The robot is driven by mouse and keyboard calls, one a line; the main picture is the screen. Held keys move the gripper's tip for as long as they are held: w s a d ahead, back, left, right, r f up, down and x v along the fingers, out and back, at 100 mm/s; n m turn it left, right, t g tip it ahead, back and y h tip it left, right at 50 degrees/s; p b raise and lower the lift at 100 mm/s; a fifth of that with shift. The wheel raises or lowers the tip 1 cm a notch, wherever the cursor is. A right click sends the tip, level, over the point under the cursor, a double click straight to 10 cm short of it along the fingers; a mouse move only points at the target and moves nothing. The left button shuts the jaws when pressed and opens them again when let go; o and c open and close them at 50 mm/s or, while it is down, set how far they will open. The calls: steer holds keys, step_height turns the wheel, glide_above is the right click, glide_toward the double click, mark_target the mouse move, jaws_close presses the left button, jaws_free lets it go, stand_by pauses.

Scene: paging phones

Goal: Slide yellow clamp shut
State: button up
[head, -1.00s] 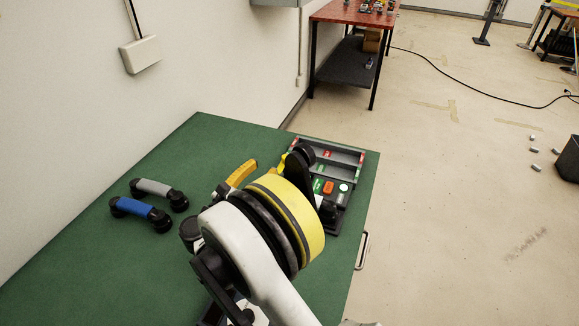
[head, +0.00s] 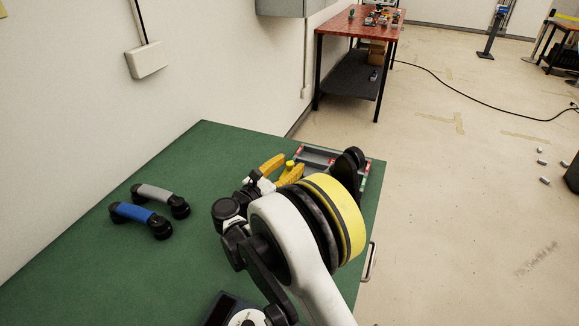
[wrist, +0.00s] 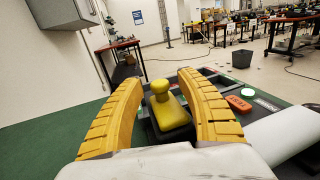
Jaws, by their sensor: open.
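The yellow clamp (wrist: 168,110) shows in the wrist view as a yellow block with a rounded knob on top. It lies between the two orange ridged fingers of my gripper (wrist: 155,95), with a gap on each side. My gripper is open. In the head view my gripper (head: 280,170) is at the left edge of the tray device, and the yellow knob (head: 290,164) shows by its fingers. My arm hides most of the device there. Whether the fingers touch the clamp cannot be told.
The device's dark tray (head: 318,150) with red labels sits at the far right of the green table (head: 200,160). An orange button (wrist: 238,103) and a white button (wrist: 249,92) are right of my gripper. A blue handset (head: 140,214) and a grey handset (head: 160,196) lie at left.

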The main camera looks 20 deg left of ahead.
mark_target(283, 176)
jaws_close()
steer(key=shift+s+a+b, duration=0.15)
steer(key=shift+s+b, duration=0.15)
steer(key=shift+s, duration=2.35)
jaws_free()
steer(key=shift+s+a, duration=0.1)
steer(key=v, duration=1.2)
